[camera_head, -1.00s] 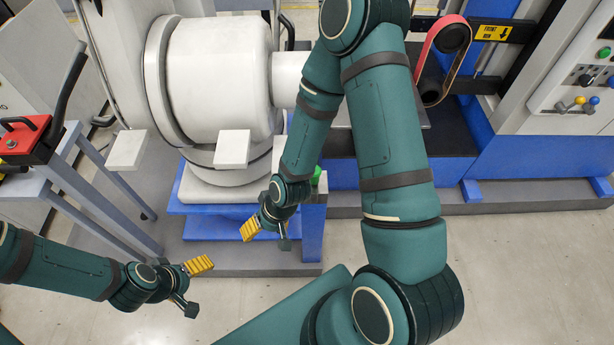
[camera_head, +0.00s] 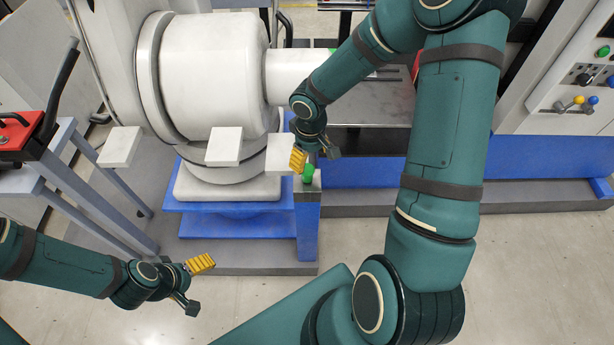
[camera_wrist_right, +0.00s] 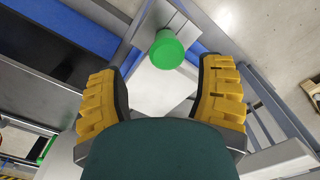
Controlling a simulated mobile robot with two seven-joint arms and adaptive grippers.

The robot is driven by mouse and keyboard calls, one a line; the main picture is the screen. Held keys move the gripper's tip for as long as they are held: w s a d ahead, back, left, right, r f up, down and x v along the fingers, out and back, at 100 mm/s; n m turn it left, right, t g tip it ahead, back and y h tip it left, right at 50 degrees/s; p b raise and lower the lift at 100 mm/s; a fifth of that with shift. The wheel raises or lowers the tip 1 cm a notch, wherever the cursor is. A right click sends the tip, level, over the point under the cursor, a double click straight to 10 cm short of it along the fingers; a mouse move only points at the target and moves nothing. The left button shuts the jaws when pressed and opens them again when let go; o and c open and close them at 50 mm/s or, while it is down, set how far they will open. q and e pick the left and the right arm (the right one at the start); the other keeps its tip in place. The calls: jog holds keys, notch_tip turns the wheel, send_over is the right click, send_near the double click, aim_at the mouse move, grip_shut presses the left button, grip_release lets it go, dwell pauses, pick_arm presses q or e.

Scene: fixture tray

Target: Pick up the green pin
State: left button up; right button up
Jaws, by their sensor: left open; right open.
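The green pin (camera_head: 308,173) stands at the corner of a grey-topped blue stand. In the right wrist view the pin (camera_wrist_right: 167,50) shows its round top, ahead of the gap between the fingers and nearer the right one. My right gripper (camera_head: 314,157) is open and empty, close to the pin and partly over it in the head view. Its yellow finger pads (camera_wrist_right: 160,82) are apart in the wrist view, with the pin not gripped. My left gripper (camera_head: 197,286) is open and empty over the floor at the lower left.
The blue stand (camera_head: 308,230) carries a large white machine (camera_head: 213,60) with white blocks (camera_head: 225,146) jutting near my right gripper. A red-topped cart (camera_head: 25,135) stands at the left. Another green patch (camera_wrist_right: 46,150) shows at the wrist view's lower left. Floor at the front is free.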

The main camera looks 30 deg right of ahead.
aim_at(307, 175)
notch_tip(307, 175, down, 3)
jog(key=shift+r, duration=0.2)
jog(key=f, duration=0.1)
jog(key=f+b, duration=0.1)
jog(key=f, duration=0.3)
jog(key=shift+a+b, duration=0.35)
jog(key=shift+a, duration=0.05)
grip_shut()
